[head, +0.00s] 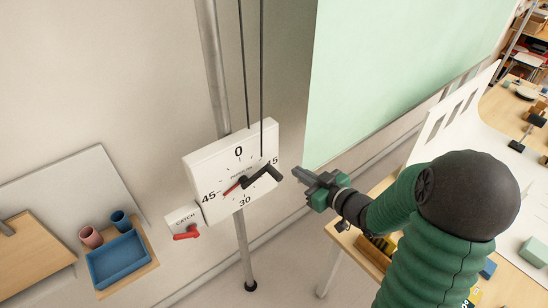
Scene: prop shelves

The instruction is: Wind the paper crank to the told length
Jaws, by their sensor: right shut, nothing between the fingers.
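A white dial box (215,165) hangs on a grey pole in the middle of the head view. Its face shows 0, 30 and 45, and a partly hidden number at the right. A red pointer (231,189) points to the lower left, between 30 and 45. A black crank (262,173) reaches right from the dial's centre. A small box marked CATCH (180,217) with a red lever (187,233) sits at the lower left of the dial. My right gripper (299,174) is shut and empty, just right of the crank and apart from it. My left gripper is out of view.
Two dark cords (246,70) run up from the dial box. A pale green panel (400,60) stands behind on the right. A blue tray (118,262) and two cups are on a wooden surface at lower left. A cluttered table (530,150) is at far right.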

